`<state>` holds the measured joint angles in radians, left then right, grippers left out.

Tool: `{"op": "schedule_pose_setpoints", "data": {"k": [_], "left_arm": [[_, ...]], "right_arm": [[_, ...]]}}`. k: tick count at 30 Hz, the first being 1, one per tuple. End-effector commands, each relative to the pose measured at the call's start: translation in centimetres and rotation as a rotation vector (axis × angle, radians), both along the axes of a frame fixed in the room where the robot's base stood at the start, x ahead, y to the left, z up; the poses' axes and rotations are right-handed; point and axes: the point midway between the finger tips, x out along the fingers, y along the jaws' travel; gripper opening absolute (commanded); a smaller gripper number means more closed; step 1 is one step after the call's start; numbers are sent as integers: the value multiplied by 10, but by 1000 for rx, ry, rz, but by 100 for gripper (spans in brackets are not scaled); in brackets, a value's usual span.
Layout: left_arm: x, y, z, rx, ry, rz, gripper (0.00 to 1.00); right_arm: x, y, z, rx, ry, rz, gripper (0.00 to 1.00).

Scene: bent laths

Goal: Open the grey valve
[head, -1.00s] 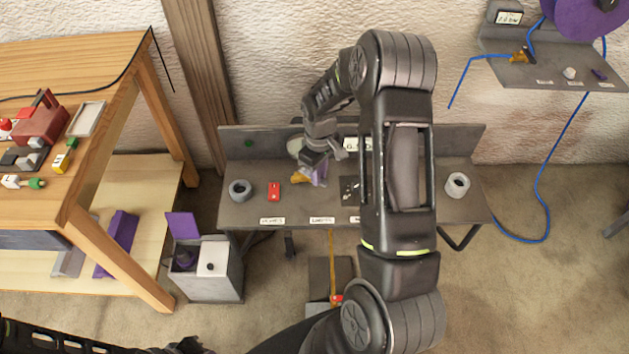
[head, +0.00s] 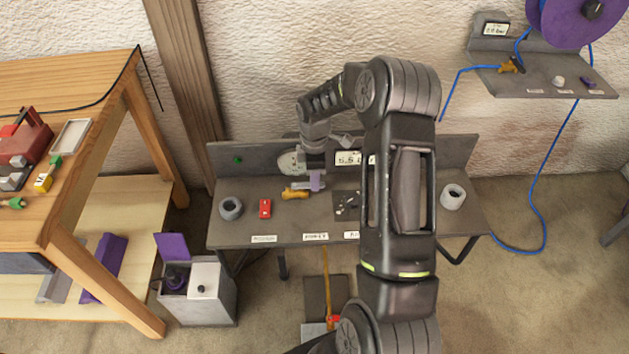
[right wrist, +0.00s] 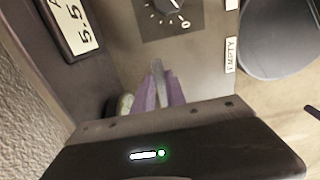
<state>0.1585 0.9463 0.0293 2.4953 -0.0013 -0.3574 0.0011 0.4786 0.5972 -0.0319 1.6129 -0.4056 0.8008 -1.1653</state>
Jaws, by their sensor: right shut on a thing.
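My right gripper (head: 316,182) reaches down to the middle of the grey bench panel, with purple fingers. In the right wrist view the fingers (right wrist: 160,92) are shut on a narrow grey piece, which I take to be the handle of the grey valve (right wrist: 157,70). In the head view a yellow-brass fitting (head: 294,194) lies just left of the fingers. The valve's body is largely hidden by the gripper, so I cannot tell how far its handle is turned. My left gripper is out of view.
The grey panel (head: 285,228) holds a grey ring (head: 231,208), a red switch (head: 265,208), a round gauge (head: 291,161) and a digital display (head: 347,158). A dial knob (right wrist: 172,4) is close to the fingers. A wooden table (head: 95,195) stands left; a small shelf (head: 545,82) hangs right.

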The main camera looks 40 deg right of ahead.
Motion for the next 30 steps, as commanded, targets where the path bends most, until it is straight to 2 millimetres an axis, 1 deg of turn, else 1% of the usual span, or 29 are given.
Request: {"op": "schedule_pose_setpoints", "data": {"k": [12, 13, 20, 30], "left_arm": [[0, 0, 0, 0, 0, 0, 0], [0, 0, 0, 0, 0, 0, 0], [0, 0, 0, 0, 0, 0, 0], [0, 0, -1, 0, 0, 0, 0]], "right_arm": [[1, -1, 0, -3, -2, 11, 0], [1, -1, 0, -3, -2, 11, 19], [1, -1, 0, -1, -2, 10, 37], [1, -1, 3, -1, -2, 9, 38]]}}
